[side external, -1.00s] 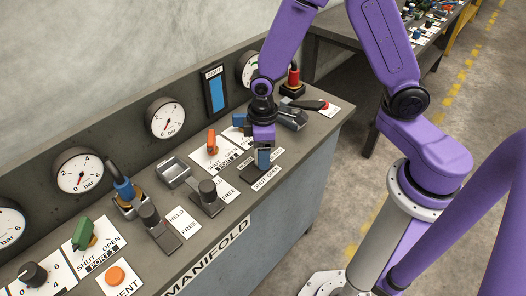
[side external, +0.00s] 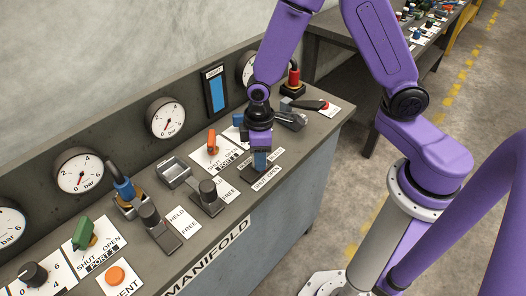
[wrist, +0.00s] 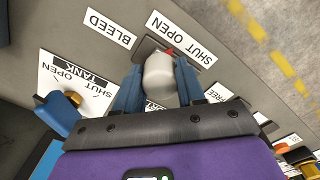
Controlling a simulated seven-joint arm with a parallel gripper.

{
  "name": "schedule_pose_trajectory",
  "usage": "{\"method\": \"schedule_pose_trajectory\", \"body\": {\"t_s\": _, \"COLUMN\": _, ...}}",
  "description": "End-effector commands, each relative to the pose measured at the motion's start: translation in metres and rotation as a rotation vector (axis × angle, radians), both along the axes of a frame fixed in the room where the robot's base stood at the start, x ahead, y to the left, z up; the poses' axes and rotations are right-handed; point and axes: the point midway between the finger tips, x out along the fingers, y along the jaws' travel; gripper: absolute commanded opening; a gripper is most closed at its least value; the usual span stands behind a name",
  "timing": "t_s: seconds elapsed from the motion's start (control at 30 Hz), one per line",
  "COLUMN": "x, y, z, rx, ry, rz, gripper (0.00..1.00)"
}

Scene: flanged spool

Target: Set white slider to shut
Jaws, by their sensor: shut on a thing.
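The white slider's pale rounded knob (wrist: 159,80) sits between my gripper's two blue fingers in the wrist view. My gripper (wrist: 158,88) is shut on it. The dark slide plate (wrist: 150,46) shows beyond the knob, with a small red mark next to it. Its SHUT OPEN label (wrist: 181,39) and BLEED label (wrist: 107,28) lie on either side. In the side view my gripper (side external: 261,165) points down over the plate, behind the SHUT OPEN label (side external: 266,177). The fingers hide the knob there, and its exact place along the slot is hard to tell.
An orange handle (side external: 211,140) stands to the left on the panel. A black-knobbed slider (side external: 208,190) is nearer, at the left front. Gauges line the back wall.

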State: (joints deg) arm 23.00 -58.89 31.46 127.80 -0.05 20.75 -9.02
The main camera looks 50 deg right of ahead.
Motion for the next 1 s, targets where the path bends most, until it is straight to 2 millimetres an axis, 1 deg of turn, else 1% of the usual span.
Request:
{"method": "schedule_pose_trajectory", "body": {"t_s": 0.03, "x": -0.001, "y": 0.011, "z": 0.0, "rx": 0.0, "ry": 0.001, "rz": 0.006, "gripper": 0.0}}
{"method": "schedule_pose_trajectory", "body": {"t_s": 0.1, "x": -0.001, "y": 0.021, "z": 0.0, "rx": 0.0, "ry": 0.001, "rz": 0.006, "gripper": 0.0}}
{"method": "schedule_pose_trajectory", "body": {"t_s": 0.2, "x": -0.001, "y": 0.032, "z": 0.0, "rx": -0.001, "ry": 0.002, "rz": 0.004, "gripper": 0.0}}
{"method": "schedule_pose_trajectory", "body": {"t_s": 0.3, "x": -0.002, "y": 0.037, "z": 0.0, "rx": -0.001, "ry": 0.003, "rz": 0.003, "gripper": 0.0}}
{"method": "schedule_pose_trajectory", "body": {"t_s": 0.57, "x": -0.002, "y": 0.039, "z": 0.0, "rx": 0.001, "ry": 0.001, "rz": 0.004, "gripper": 0.0}}
{"method": "schedule_pose_trajectory", "body": {"t_s": 0.6, "x": -0.002, "y": 0.04, "z": 0.0, "rx": 0.001, "ry": 0.001, "rz": 0.004, "gripper": 0.49}}
{"method": "schedule_pose_trajectory", "body": {"t_s": 0.63, "x": -0.002, "y": 0.04, "z": 0.0, "rx": 0.001, "ry": 0.001, "rz": 0.004, "gripper": 0.58}}
{"method": "schedule_pose_trajectory", "body": {"t_s": 0.67, "x": -0.002, "y": 0.039, "z": 0.0, "rx": 0.001, "ry": 0.001, "rz": 0.004, "gripper": 0.64}}
{"method": "schedule_pose_trajectory", "body": {"t_s": 1.0, "x": -0.001, "y": 0.038, "z": 0.002, "rx": 0.001, "ry": -0.001, "rz": 0.002, "gripper": 0.64}}
